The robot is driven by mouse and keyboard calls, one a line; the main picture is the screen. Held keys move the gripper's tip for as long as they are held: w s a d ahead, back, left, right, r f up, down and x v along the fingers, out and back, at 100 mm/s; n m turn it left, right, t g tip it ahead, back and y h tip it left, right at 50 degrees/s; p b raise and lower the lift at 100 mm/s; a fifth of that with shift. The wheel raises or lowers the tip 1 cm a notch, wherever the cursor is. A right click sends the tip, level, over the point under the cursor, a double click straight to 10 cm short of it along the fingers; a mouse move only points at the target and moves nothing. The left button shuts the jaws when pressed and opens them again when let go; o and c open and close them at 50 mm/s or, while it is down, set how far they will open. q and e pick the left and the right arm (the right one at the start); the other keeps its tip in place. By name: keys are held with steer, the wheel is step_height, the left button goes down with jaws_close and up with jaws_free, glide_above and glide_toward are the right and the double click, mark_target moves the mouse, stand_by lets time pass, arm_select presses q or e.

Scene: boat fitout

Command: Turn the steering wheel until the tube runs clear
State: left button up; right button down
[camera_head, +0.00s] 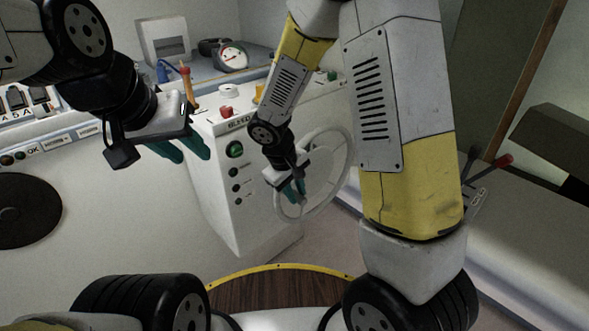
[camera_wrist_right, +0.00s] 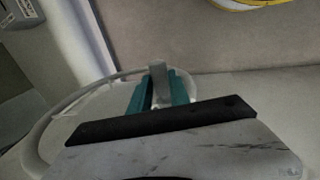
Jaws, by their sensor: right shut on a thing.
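The white steering wheel (camera_head: 347,162) is on the side of a white console (camera_head: 222,200) marked "BLEED". My right gripper (camera_head: 298,198) is at the wheel's left side, shut on it. In the right wrist view the wheel rim (camera_wrist_right: 50,118) curves at the left, and a grey bar-like part stands between the teal fingers (camera_wrist_right: 160,90). I cannot tell whether this part is a spoke or a knob. My left gripper (camera_head: 188,148) is open and empty, left of the console and away from the wheel. I cannot make out the tube.
A round gauge (camera_head: 232,57) and a screwdriver-like orange tool (camera_head: 186,78) are at the back. A red knob (camera_head: 226,112) and a green button (camera_head: 235,149) are on the console. A red-tipped lever (camera_head: 502,160) is at the right. My right arm hides part of the wheel's surroundings.

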steer(key=shift+s+a+f, duration=0.4)
steer(key=shift+a+f, duration=0.05)
steer(key=shift+f, duration=0.15)
steer(key=c, duration=1.2)
jaws_free()
steer(key=shift+s+a, duration=0.1)
steer(key=shift+a, duration=0.05)
steer(key=shift+d+r, duration=0.1)
steer(key=shift+d, duration=0.1)
steer(key=v, duration=0.7)
steer(key=shift+a+r, duration=0.15)
steer(key=shift+r, duration=0.2)
